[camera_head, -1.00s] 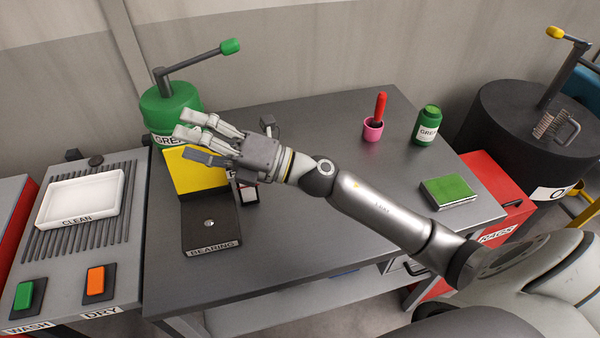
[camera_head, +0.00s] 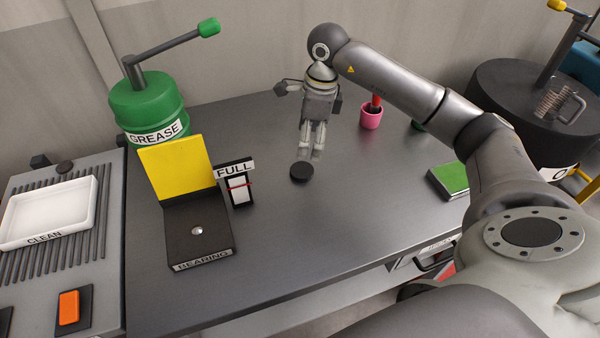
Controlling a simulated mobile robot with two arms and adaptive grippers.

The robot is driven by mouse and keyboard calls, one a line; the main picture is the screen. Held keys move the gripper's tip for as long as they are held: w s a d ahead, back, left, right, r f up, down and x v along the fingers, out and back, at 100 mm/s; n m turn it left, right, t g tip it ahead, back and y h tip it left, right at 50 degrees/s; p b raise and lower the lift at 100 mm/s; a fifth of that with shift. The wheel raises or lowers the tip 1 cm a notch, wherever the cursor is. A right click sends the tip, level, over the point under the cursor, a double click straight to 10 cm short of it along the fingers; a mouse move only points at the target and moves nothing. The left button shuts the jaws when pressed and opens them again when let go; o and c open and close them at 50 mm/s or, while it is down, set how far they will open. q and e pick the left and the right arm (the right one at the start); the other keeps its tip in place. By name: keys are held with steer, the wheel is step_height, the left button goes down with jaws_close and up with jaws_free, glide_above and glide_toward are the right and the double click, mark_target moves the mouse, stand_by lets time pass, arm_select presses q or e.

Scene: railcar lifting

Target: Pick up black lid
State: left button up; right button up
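The black lid (camera_head: 301,172) is a small dark round disc lying flat on the grey metal table, near the middle of the view. My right gripper (camera_head: 311,153) comes in from the upper right with its fingers pointing down. Its fingers are extended and look open and empty. Their tips show just above and slightly right of the lid in the picture, and whether they touch it cannot be told. My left gripper is not in view.
Left of the lid stand the FULL gauge (camera_head: 240,189) and the BEARING box (camera_head: 198,235) with its yellow panel. The green GREASE drum (camera_head: 150,103) is behind them. A pink cup (camera_head: 371,117) and a green pad (camera_head: 450,179) lie right. The front table is clear.

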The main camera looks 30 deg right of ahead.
glide_above(302, 169)
steer(key=s, duration=0.1)
steer(key=f, duration=0.3)
steer(key=f+p, duration=0.1)
steer(key=shift+s+d+f, duration=0.1)
steer(key=shift+d+f, duration=0.15)
steer(key=shift+d, duration=0.05)
steer(key=f, duration=0.1)
steer(key=f+p, duration=0.1)
steer(key=f, duration=0.1)
steer(key=w+f+p, duration=0.1)
steer(key=shift+a+f, duration=0.25)
steer(key=shift+f, duration=0.45)
steer(key=c, duration=0.9)
